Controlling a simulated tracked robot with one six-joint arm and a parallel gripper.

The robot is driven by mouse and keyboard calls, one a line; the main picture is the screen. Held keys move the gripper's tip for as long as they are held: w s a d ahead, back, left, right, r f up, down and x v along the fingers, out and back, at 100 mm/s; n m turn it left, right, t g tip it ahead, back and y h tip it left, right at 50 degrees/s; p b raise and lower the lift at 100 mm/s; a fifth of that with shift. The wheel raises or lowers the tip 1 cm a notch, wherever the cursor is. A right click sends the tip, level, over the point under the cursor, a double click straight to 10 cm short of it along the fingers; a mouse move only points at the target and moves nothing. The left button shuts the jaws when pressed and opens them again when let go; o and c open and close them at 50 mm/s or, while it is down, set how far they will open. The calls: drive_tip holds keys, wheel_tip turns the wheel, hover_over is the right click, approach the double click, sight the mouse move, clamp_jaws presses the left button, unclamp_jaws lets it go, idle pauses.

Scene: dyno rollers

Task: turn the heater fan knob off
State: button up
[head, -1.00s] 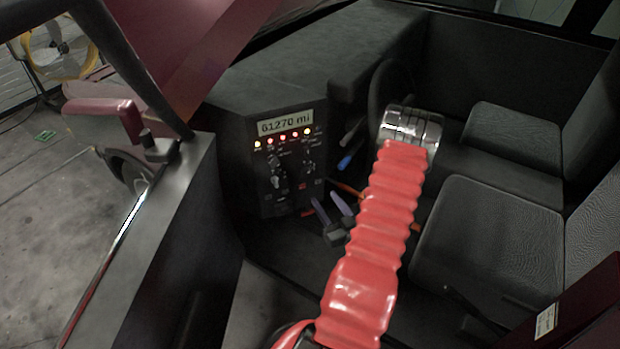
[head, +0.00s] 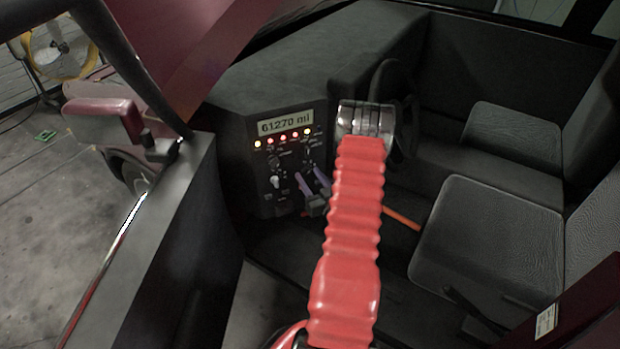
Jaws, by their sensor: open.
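The dark control panel (head: 262,165) stands left of the steering wheel, below a lit mileage display. A pale-tipped knob or switch (head: 274,182) is at its lower left. Another dark knob (head: 308,162) is at its right side. The labels are too small to read, so I cannot tell which is the heater fan knob. My gripper (head: 307,174) has two purple-blue fingers, apart and empty, pointing up toward the panel's lower right. The fingers overlap that part of the panel; I cannot tell whether they touch it. My red-sleeved arm hides the area to their right.
The steering wheel (head: 388,85) is partly behind my arm. The open door (head: 150,225) bounds the left side. Seats (head: 485,230) fill the right. An orange rod (head: 402,218) shows right of my arm. Dark floor lies below the panel.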

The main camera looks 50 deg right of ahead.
drive_tip(key=shift+c, duration=0.2)
drive_tip(key=c, duration=1)
drive_tip(key=shift+n, duration=0.3)
drive_tip(key=n, duration=0.2)
drive_tip(key=shift+n, duration=0.4)
drive_tip(key=shift+a+n, duration=0.1)
drive_tip(key=shift+n, duration=1.7)
drive_tip(key=o, duration=1)
